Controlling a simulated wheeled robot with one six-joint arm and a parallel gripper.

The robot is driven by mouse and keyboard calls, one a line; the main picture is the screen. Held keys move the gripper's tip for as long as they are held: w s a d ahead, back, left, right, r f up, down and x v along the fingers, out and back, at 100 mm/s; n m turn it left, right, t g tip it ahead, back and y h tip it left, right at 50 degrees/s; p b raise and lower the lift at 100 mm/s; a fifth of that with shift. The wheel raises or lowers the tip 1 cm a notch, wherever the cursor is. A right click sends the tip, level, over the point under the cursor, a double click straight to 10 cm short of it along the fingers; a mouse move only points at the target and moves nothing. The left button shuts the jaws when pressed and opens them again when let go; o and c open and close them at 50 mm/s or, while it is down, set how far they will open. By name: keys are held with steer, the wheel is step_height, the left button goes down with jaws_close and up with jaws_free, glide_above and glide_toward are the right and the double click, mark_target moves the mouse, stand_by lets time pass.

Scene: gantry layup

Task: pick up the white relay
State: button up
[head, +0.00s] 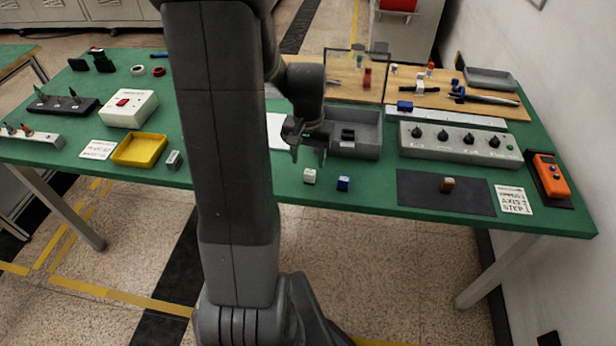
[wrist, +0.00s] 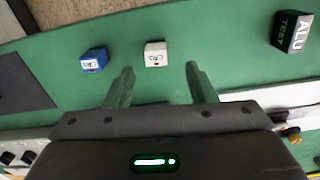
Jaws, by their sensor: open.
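The white relay (head: 309,176) is a small white cube on the green table near its front edge. In the wrist view the white relay (wrist: 156,54) shows dark markings on its face and lies just beyond the fingertips, roughly between their lines. My gripper (head: 308,150) is open and empty above the table, a little behind the relay. Its two fingers (wrist: 160,72) stand apart in the wrist view, with bare green surface between them. A blue relay-like block (head: 343,183) sits to the right of the white one, and in the wrist view the blue block (wrist: 95,60) is to its left.
A grey tray (head: 367,151) stands behind the blocks. A dark mat (head: 420,192) with a brown block (head: 447,184) lies to the right. The table's front edge is close to the relay.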

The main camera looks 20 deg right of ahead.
mark_target(310, 172)
steer(key=shift+s+d+f, duration=0.1)
steer(key=shift+f, duration=1.4)
steer(key=shift+s+d+f, duration=0.1)
steer(key=shift+f, duration=1.35)
steer(key=c, duration=1.1)
steer(key=shift+o, duration=0.2)
